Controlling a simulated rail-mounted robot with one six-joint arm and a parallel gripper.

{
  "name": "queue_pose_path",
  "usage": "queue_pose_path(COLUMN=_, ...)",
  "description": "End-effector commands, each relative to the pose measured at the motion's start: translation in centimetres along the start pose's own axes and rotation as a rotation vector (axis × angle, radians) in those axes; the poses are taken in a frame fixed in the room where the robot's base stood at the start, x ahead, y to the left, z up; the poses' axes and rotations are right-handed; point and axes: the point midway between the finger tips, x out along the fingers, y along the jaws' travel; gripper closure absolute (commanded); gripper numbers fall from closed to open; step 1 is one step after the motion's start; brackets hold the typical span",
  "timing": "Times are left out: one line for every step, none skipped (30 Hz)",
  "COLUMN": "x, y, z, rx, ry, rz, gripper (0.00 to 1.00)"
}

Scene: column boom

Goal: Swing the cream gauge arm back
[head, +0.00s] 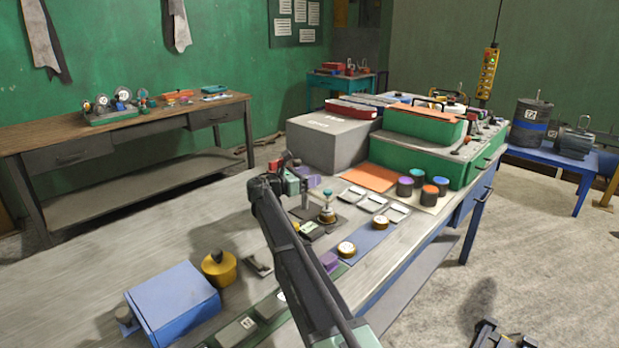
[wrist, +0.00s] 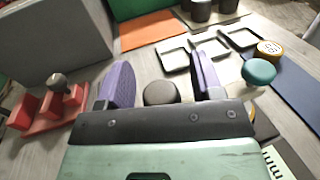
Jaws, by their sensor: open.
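My gripper (wrist: 160,76) is open, its two purple fingers apart. A dark round knob (wrist: 160,92) shows between the fingers in the wrist view; I cannot tell whether it is level with the fingertips. A teal-capped post (wrist: 258,73) stands just right of the right finger, with a pale part below its cap. In the head view the same teal-capped piece (head: 327,196) stands on a brass-coloured base near my gripper (head: 308,182). I cannot make out the cream gauge arm clearly; my gripper and arm hide part of that spot.
A red fixture with a grey knob (wrist: 58,88) lies left of the fingers. A grey box (head: 328,143) and green case (head: 430,155) stand behind. Small trays (head: 373,203), an orange mat (head: 368,177) and dark canisters (head: 405,187) lie to the right.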

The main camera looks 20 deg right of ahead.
Motion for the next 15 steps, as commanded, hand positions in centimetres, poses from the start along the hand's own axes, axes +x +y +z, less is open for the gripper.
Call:
queue_pose_path(x=0.29, y=-0.01, z=-0.01, rx=0.000, ry=0.000, rz=-0.001, gripper=0.40)
queue_pose_path(x=0.38, y=-0.02, z=-0.01, rx=0.000, ry=0.000, rz=-0.001, gripper=0.40)
queue_pose_path(x=0.43, y=-0.02, z=-0.01, rx=0.000, ry=0.000, rz=-0.001, gripper=0.40)
queue_pose_path(x=0.43, y=-0.02, z=-0.01, rx=0.000, ry=0.000, rz=-0.001, gripper=0.40)
queue_pose_path(x=0.43, y=-0.02, z=-0.01, rx=0.000, ry=0.000, rz=0.000, gripper=0.40)
queue_pose_path(x=0.41, y=-0.03, z=-0.01, rx=0.000, ry=0.000, rz=0.000, gripper=0.40)
queue_pose_path(x=0.41, y=-0.03, z=-0.01, rx=0.000, ry=0.000, rz=0.000, gripper=0.40)
queue_pose_path(x=0.40, y=-0.02, z=-0.01, rx=0.000, ry=0.000, rz=0.000, gripper=0.40)
queue_pose_path(x=0.39, y=-0.02, z=-0.01, rx=0.000, ry=0.000, rz=0.000, gripper=0.46)
queue_pose_path(x=0.39, y=-0.02, z=-0.02, rx=0.000, ry=0.000, rz=0.000, gripper=0.50)
queue_pose_path(x=0.39, y=-0.02, z=-0.02, rx=0.000, ry=0.000, rz=0.000, gripper=0.55)
queue_pose_path(x=0.38, y=-0.02, z=-0.02, rx=0.000, ry=0.000, rz=0.000, gripper=0.61)
queue_pose_path(x=0.38, y=-0.02, z=-0.02, rx=0.000, ry=0.000, rz=0.000, gripper=0.66)
queue_pose_path(x=0.37, y=-0.02, z=-0.02, rx=0.000, ry=0.000, rz=0.000, gripper=0.70)
queue_pose_path(x=0.37, y=-0.03, z=-0.02, rx=0.000, ry=0.000, rz=0.000, gripper=0.76)
